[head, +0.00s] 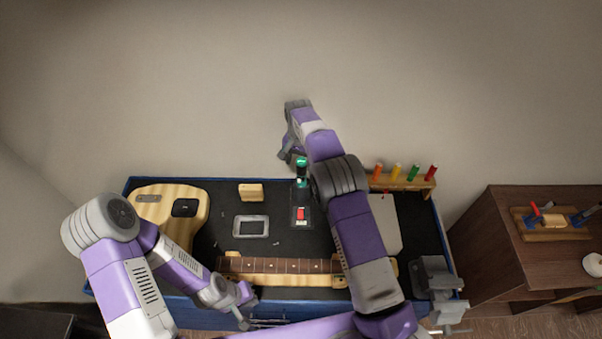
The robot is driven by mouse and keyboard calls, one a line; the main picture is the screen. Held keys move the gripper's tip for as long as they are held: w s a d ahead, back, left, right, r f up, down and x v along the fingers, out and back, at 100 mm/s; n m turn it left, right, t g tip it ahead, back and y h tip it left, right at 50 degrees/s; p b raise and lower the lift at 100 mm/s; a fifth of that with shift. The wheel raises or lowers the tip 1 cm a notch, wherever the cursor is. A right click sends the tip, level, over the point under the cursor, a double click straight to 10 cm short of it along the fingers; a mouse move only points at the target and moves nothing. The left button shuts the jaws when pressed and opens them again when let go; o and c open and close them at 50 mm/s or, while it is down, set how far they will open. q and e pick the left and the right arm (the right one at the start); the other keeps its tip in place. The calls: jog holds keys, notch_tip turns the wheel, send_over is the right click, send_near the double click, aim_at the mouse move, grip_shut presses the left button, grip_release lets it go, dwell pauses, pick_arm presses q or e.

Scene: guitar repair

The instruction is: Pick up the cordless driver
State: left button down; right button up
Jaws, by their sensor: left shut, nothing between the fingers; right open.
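The cordless driver (301,179), black with a green top, stands upright toward the back of the dark bench mat. It is just behind a small dark block with a red patch. My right gripper (289,158) is open at the back edge of the bench, close to the left of the driver's green top. Its fingers are small and partly hidden by my wrist, and I cannot tell whether they touch the driver. My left gripper (243,311) is shut and empty at the bench's front edge, far from the driver.
A guitar body (170,205) lies at the left, and a fretted neck (280,266) lies along the front. A grey-framed part (251,226) and a wooden block (250,191) are on the mat. A screwdriver rack (402,181) and a vise (436,279) are at the right.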

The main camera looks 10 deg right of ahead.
aim_at(301, 169)
jog(key=f, duration=0.2)
jog(key=f+b, duration=0.1)
jog(key=f, duration=0.1)
jog(key=shift+s+d, duration=0.2)
jog(key=shift+d, duration=0.05)
jog(key=shift+w+f, duration=0.15)
jog(key=shift+f, duration=0.2)
jog(key=shift+r, duration=0.1)
grip_shut()
